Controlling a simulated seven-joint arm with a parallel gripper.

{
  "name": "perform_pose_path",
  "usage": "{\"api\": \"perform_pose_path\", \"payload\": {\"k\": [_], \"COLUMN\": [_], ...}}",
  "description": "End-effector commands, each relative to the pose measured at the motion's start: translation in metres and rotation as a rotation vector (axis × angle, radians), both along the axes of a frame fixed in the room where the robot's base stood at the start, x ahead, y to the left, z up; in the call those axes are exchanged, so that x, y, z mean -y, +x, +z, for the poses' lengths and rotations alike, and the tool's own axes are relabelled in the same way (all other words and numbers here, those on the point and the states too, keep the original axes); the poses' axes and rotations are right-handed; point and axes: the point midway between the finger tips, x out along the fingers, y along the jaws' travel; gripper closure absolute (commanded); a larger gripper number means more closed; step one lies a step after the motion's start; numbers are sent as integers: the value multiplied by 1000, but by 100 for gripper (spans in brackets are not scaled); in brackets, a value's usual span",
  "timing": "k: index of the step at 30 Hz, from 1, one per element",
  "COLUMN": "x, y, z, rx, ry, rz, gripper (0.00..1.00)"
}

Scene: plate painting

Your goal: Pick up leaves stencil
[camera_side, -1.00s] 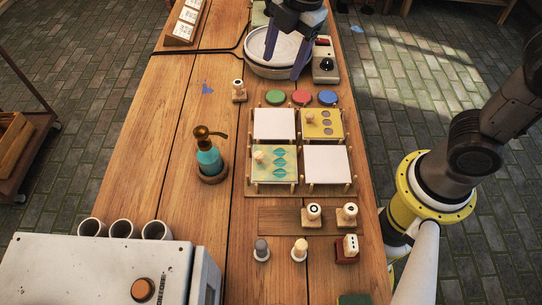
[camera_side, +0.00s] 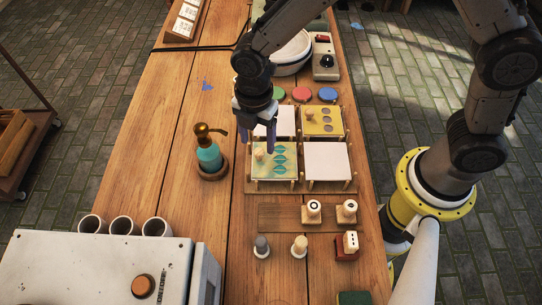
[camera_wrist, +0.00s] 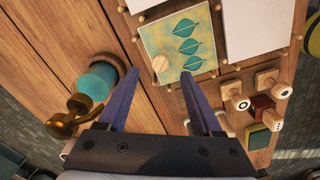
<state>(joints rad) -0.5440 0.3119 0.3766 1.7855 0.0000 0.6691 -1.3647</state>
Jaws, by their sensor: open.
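The leaves stencil (camera_side: 273,171) is a pale yellow-green plate with several teal leaf shapes and a round wooden knob (camera_side: 259,154) at its left side. It lies in the lower left bay of the wooden rack (camera_side: 320,189). In the wrist view the stencil (camera_wrist: 203,64) lies beyond the fingertips, and its knob (camera_wrist: 160,63) shows between and ahead of them. My gripper (camera_side: 258,146) is open and empty, with purple fingers pointing down above the stencil's upper edge. In the wrist view my gripper (camera_wrist: 160,78) has its fingers wide apart.
A teal pump bottle (camera_side: 208,158) stands close to the left. A yellow stencil with round holes (camera_side: 323,123) and white plates (camera_side: 327,162) fill the other bays. Stamps (camera_side: 313,210) stand below the rack. Coloured discs (camera_side: 302,95) and a wheel (camera_side: 295,50) are behind.

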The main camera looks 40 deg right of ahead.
Motion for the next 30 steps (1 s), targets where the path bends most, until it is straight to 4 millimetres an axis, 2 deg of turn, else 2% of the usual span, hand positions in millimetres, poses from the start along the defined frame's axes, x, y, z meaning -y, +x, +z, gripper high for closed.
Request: {"api": "perform_pose_path", "payload": {"k": [5,12,16,22,23,30], "x": [1,3,2,2,2,2], "y": [0,0,0,0,0,0], "z": [-14,-47,-54,-54,-54,-54], "rx": [-2,-2,1,2,2,2], "ry": [-1,-1,0,1,1,1], "rz": [-1,-1,-1,-1,-1,-1], "gripper": [33,33,33,33,37,80]}}
